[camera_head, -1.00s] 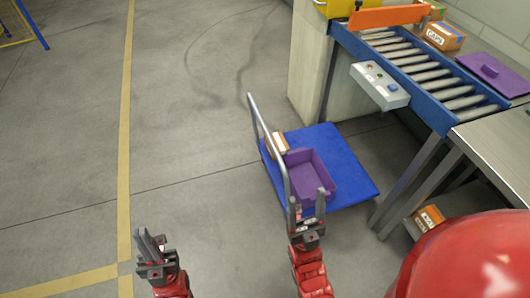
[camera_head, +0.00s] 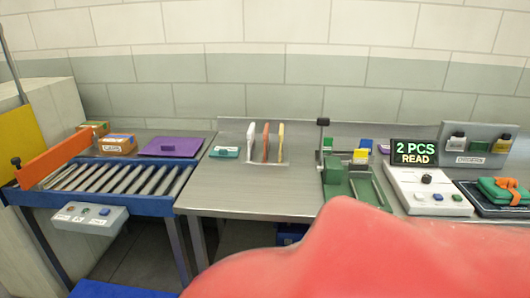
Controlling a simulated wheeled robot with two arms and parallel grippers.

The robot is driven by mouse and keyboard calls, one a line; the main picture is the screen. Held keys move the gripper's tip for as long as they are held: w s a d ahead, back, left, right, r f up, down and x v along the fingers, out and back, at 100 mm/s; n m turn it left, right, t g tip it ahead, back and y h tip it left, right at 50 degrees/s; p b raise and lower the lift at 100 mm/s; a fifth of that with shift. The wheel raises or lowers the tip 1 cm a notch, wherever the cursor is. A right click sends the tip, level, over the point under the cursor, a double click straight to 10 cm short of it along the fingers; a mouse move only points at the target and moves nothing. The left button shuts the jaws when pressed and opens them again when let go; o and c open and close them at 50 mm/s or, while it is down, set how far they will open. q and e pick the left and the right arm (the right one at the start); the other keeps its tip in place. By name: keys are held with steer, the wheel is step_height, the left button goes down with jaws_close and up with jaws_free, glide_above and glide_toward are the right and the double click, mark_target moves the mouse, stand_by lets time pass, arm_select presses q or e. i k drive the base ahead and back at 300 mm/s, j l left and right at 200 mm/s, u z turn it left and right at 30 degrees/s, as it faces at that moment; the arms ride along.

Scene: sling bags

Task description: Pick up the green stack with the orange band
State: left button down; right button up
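The green stack with the orange band (camera_head: 502,190) lies on a dark flat pad or scale (camera_head: 478,199) at the far right of the bench. The orange band wraps over its top, and the stack is near the right picture edge. Neither of my grippers shows in the head view now. A large red part of my own body covers the lower middle and right of the view and hides the bench front there.
The metal bench (camera_head: 255,195) carries a rack of upright panels (camera_head: 265,142), a green press-like device (camera_head: 350,180), a display reading "2 PCS READ" (camera_head: 414,152) and a white control box (camera_head: 425,192).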

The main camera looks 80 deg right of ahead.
mark_target(502, 190)
steer(key=z, duration=4.1)
